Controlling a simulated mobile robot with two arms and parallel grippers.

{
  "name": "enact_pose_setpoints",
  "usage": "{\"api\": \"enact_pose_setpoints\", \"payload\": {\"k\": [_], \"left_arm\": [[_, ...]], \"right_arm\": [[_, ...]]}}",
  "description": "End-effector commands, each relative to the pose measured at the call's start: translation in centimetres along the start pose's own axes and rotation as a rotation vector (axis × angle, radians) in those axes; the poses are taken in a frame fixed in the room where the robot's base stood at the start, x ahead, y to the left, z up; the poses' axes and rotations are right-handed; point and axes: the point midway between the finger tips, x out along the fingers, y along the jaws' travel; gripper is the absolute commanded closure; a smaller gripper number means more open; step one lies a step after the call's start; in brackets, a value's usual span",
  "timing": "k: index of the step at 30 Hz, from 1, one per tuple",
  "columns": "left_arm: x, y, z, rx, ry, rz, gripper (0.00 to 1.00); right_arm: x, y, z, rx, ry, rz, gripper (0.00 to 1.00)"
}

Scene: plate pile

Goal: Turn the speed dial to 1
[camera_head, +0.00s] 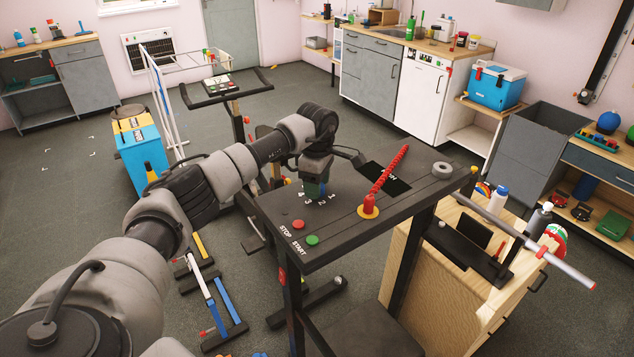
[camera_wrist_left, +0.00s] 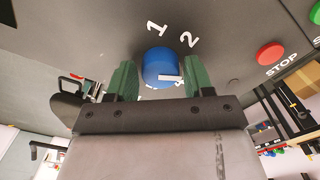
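The speed dial (camera_wrist_left: 157,64) is a blue round knob on the dark console (camera_head: 283,218), with a white pointer bar toward the right in the left wrist view. The printed 1 and 2 lie above it there; other numbers are hidden by the gripper. My left gripper (camera_wrist_left: 161,72) has a green finger on each side of the dial. The fingers look slightly apart from it; contact is not clear. In the head view the left gripper (camera_head: 316,190) points down over the dial, covering most of it. My right gripper is out of view.
A red STOP button (camera_head: 298,224) and a green START button (camera_head: 313,240) sit near the dial. A wooden cabinet (camera_head: 440,285) is beside the console.

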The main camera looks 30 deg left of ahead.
Motion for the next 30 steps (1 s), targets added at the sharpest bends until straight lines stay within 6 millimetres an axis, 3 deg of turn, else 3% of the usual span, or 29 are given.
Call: {"api": "enact_pose_setpoints", "payload": {"k": [1,7,20,30], "left_arm": [[-0.02,0.00,0.02,0.000,0.000,0.000,0.56],[-0.04,0.00,0.03,0.000,0.000,0.000,0.84],[0.00,0.02,0.02,-0.105,0.000,0.000,0.84],[-0.06,0.06,0.04,-0.392,-0.001,0.001,0.84]], "right_arm": [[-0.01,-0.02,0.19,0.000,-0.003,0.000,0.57],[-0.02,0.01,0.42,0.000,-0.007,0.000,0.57],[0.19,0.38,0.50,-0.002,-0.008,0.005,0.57],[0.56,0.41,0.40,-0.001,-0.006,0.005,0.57]]}}
